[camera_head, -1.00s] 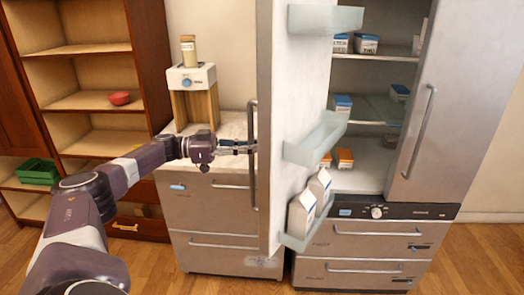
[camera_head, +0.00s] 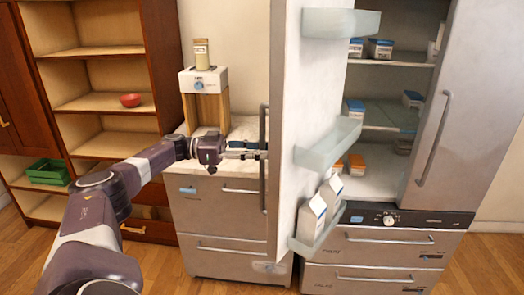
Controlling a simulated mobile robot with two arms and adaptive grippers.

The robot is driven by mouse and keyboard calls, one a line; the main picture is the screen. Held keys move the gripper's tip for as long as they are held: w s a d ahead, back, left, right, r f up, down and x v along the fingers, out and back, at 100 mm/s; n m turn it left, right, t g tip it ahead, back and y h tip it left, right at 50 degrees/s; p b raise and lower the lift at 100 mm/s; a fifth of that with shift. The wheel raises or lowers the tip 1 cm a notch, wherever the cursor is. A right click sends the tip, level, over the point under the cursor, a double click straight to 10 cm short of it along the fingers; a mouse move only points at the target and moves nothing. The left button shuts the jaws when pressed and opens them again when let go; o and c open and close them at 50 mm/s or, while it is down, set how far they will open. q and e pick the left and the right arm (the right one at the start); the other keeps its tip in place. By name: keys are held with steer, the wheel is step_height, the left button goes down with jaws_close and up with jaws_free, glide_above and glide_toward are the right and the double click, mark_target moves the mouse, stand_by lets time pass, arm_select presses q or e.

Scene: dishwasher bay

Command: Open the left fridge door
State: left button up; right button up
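The left fridge door (camera_head: 312,100) stands swung wide open, seen nearly edge-on, with its inner shelves facing right. Its long dark handle (camera_head: 263,185) is on the outer face, on the left side. My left gripper (camera_head: 255,150) is at the handle, with its fingers reaching to the handle bar. Whether the fingers are closed around the bar is too small to tell. The right fridge door (camera_head: 455,120) shows its own handle (camera_head: 433,140). My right gripper is not in view.
The fridge interior (camera_head: 375,180) holds several small cartons. Two white cartons (camera_head: 312,215) stand in the lowest door shelf (camera_head: 310,245). Left of the door is a counter with drawers (camera_head: 215,205), bearing a dispenser (camera_head: 203,82). A wooden shelf unit (camera_head: 95,100) holds a red bowl (camera_head: 130,100) and a green crate (camera_head: 48,172).

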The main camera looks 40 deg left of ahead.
arm_select(q)
steer(key=shift+w, duration=0.15)
steer(key=v, duration=0.7)
steer(key=shift+s, duration=0.2)
steer(key=shift+a, duration=0.15)
stand_by(0.4)
